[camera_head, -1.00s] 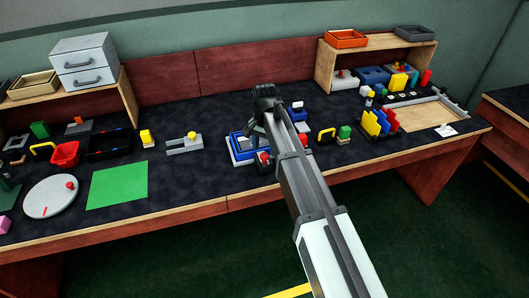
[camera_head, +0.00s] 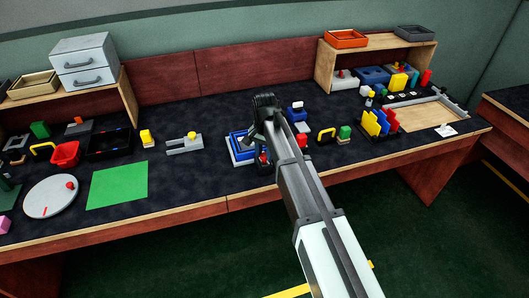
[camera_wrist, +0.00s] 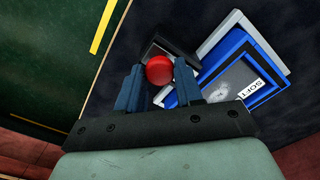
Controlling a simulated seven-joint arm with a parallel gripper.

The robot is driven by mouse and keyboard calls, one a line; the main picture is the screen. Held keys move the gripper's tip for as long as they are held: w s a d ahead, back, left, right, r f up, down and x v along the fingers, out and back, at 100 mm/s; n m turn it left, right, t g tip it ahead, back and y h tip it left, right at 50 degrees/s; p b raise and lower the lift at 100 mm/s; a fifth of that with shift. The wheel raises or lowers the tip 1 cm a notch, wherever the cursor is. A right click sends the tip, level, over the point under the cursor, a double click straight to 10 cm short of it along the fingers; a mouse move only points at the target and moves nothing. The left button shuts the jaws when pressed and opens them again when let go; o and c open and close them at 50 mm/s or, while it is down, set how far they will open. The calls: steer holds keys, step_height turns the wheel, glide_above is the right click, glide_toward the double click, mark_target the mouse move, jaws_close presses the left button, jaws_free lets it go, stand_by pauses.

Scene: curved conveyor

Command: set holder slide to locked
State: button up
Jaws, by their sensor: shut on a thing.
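A red round knob (camera_wrist: 159,69) stands on a small dark block (camera_wrist: 158,48) in the wrist view. My gripper (camera_wrist: 160,75) has its two blue-grey fingers on either side of the knob, shut on it. In the head view the red knob (camera_head: 264,157) shows just below my gripper (camera_head: 261,148), partly hidden by my arm. I cannot make out any locked mark or which position the slide is in.
A nested blue and grey tray stack (camera_wrist: 232,68) with a "SOFT" label lies right beside the dark block. A grey piece with a yellow knob (camera_head: 184,146) stands to the left. A black-handled item (camera_head: 326,135) is to the right. The bench front is clear.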

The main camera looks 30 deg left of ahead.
jaws_close()
steer(key=w+a, duration=0.2)
steer(key=shift+w+a, duration=0.3)
steer(key=o, duration=0.6)
jaws_free()
step_height(320, 180, up, 14)
stand_by(0.4)
steer(key=shift+f, duration=0.1)
